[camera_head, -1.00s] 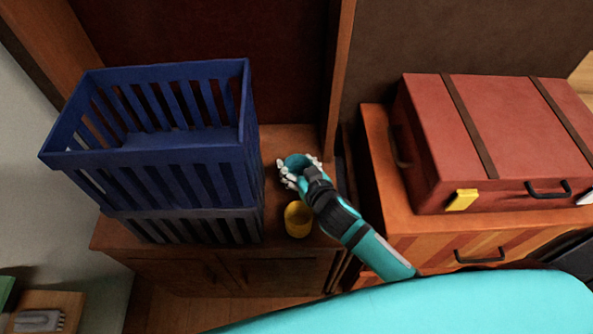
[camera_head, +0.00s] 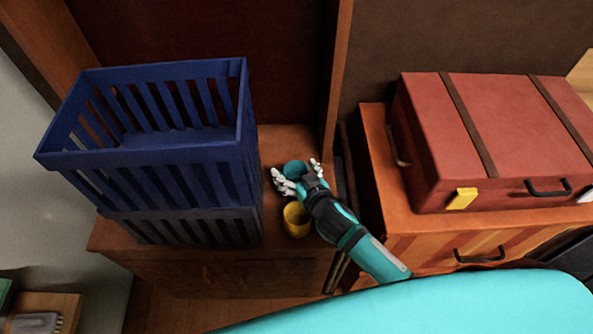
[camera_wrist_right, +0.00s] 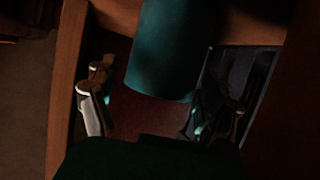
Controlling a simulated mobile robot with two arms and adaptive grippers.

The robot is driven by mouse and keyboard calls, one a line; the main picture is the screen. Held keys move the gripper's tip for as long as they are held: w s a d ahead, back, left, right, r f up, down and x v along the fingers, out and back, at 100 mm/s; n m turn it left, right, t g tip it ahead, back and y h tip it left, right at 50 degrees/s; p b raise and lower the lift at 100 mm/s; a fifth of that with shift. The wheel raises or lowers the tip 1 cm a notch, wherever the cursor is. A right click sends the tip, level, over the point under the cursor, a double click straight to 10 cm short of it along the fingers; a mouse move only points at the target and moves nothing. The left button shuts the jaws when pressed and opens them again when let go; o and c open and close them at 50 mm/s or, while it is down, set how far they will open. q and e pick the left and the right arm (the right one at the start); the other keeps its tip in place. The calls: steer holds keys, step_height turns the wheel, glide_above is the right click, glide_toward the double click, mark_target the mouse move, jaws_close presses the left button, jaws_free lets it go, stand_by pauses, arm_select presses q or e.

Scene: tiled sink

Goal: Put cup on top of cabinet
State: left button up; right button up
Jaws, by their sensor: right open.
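A teal cup (camera_head: 294,168) is at the top of the low wooden cabinet (camera_head: 275,143), to the right of the blue crate. It also shows in the right wrist view (camera_wrist_right: 163,52), between the spread fingers. My right gripper (camera_head: 297,175) is open around the near side of the teal cup, with a gap on both sides in the wrist view. A yellow cup (camera_head: 296,220) stands on the cabinet just in front of the gripper, beside my right wrist. Whether the teal cup's base touches the cabinet is hidden. My left gripper is not in view.
A blue slatted crate (camera_head: 150,157) sits on a grey crate (camera_head: 190,228) on the cabinet's left. A red suitcase (camera_head: 500,135) lies on an orange chest (camera_head: 372,145) to the right. A wooden upright (camera_head: 337,80) rises behind the gripper.

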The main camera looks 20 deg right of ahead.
steer(key=shift+r, duration=0.15)
steer(key=v, duration=1.2)
